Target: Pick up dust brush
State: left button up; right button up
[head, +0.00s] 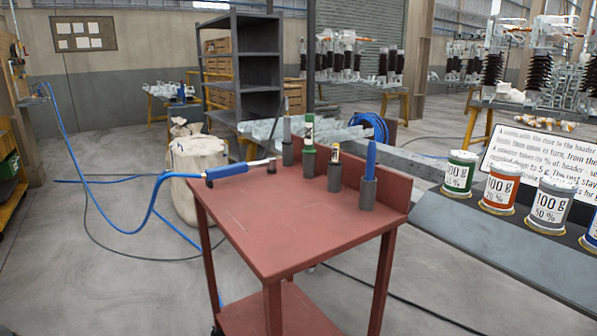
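A red cart (275,233) stands in the middle of the head view. A blue-handled tool with a metal nozzle (228,171) lies at the cart's left edge, joined to a blue hose. Neither of my grippers is in view.
The front of the cart top is clear. The blue hose (75,160) runs off left, with cables on the floor. A white sack (202,160) stands behind the cart. Several labelled cans (500,190) stand on a dark ledge at the right. A dark shelf (256,70) stands behind.

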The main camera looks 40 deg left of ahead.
aim_at(372, 148)
jog(key=i+u, duration=0.15)
jog(key=u, duration=0.25)
jog(key=i+l+u, duration=0.1)
jog(key=u, duration=0.3)
jog(key=i+l+u, duration=0.1)
jog(key=u, duration=0.25)
jog(key=i+l+u, duration=0.1)
jog(key=u, duration=0.3)
jog(key=k+l, duration=0.05)
jog(key=l, duration=0.05)
